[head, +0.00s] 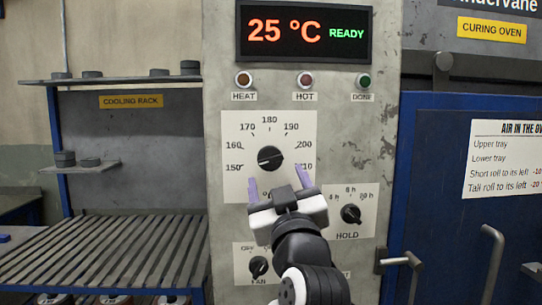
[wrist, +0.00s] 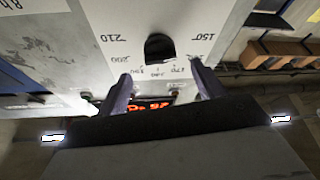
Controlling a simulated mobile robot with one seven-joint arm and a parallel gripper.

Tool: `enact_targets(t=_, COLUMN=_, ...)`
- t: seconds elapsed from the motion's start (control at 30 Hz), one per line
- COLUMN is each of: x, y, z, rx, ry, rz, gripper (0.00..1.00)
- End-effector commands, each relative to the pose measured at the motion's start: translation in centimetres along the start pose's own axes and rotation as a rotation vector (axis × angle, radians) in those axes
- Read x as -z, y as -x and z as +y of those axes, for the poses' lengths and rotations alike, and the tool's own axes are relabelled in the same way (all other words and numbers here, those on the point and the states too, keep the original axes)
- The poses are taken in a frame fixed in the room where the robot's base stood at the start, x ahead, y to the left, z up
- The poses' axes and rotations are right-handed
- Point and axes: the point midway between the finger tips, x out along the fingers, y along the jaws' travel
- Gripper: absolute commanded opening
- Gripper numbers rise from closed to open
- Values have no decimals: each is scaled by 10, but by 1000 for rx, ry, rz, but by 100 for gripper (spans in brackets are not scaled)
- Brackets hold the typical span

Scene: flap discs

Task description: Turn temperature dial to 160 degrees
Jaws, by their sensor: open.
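The temperature dial (head: 270,158) is a black round knob on a white scale plate (head: 240,180) marked from 150 to 210. A pale line crosses the knob at a slant, its left end low toward the 150 side; which end is the pointer is hard to tell. In the wrist view the dial (wrist: 160,47) appears upside down, just beyond the fingertips. My gripper (head: 278,180) is open and empty, its purple fingers spread below and in front of the dial. It also shows in the wrist view (wrist: 160,75), with no finger visibly touching the knob.
The display (head: 304,31) reads 25 °C READY above lamps HEAT, HOT and DONE. A HOLD knob (head: 351,214) and a FAN knob (head: 258,267) sit close below. The cooling rack (head: 110,250) stands left; the blue oven door (head: 440,180) with handles is right.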

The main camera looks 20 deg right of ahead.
Motion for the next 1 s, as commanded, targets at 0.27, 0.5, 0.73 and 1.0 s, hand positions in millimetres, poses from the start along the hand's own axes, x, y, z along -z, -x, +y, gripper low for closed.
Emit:
enact_targets(t=0.27, x=2, y=-46, z=0, rx=1, ry=-1, rz=1, gripper=68)
enact_targets(t=0.5, x=1, y=-57, z=0, rx=0, ry=0, rz=2, gripper=68)
enact_targets(t=0.73, x=0, y=-56, z=0, rx=0, ry=0, rz=2, gripper=66)
enact_targets(t=1.0, x=0, y=-56, z=0, rx=0, ry=0, rz=2, gripper=30)
